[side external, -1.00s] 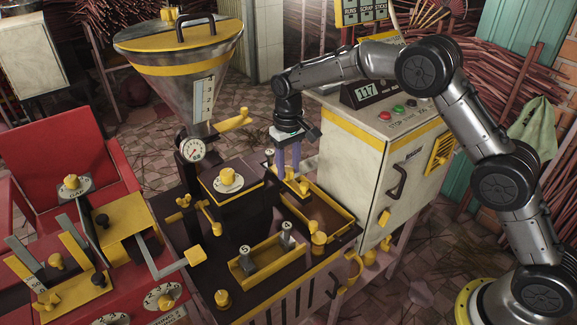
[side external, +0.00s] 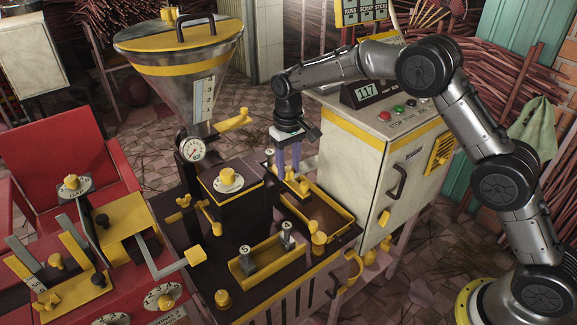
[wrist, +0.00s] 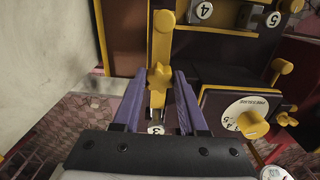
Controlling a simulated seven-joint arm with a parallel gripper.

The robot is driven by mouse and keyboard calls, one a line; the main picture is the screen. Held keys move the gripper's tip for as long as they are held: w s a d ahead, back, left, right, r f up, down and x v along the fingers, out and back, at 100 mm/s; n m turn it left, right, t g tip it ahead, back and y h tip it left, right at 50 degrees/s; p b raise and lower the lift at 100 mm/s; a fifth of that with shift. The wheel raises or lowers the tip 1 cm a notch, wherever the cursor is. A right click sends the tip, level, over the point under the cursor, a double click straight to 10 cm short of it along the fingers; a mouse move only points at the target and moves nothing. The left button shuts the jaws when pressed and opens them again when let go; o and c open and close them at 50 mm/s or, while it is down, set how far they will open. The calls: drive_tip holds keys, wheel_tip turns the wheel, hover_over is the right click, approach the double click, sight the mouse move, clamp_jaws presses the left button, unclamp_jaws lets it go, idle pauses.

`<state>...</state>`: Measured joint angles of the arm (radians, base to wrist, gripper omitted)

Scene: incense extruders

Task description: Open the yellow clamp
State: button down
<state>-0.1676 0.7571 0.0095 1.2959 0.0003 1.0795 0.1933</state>
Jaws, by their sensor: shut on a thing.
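The yellow clamp (wrist: 160,75) has a star-shaped knob and lies between my two purple fingers in the wrist view. A number 3 label sits just below it in that view. My gripper (wrist: 157,84) is shut on the clamp, with one finger on each side of the knob. In the side external view my gripper (side external: 288,166) points straight down at the back of the dark machine bench, and the clamp (side external: 291,174) shows only partly at the fingertips.
A yellow-edged tray (side external: 325,212) lies in front of my gripper. A second yellow tray (side external: 268,256) holds numbered grey pieces. The cream control cabinet (side external: 365,165) stands close on the right. A pressure dial (wrist: 245,115) is right of my fingers.

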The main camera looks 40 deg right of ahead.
idle(0.3)
drive_tip(key=n, duration=0.3)
drive_tip(key=shift+r+n, duration=0.1)
drive_tip(key=shift+n, duration=0.3)
drive_tip(key=shift+d+n, duration=0.1)
drive_tip(key=shift+n, duration=1.9)
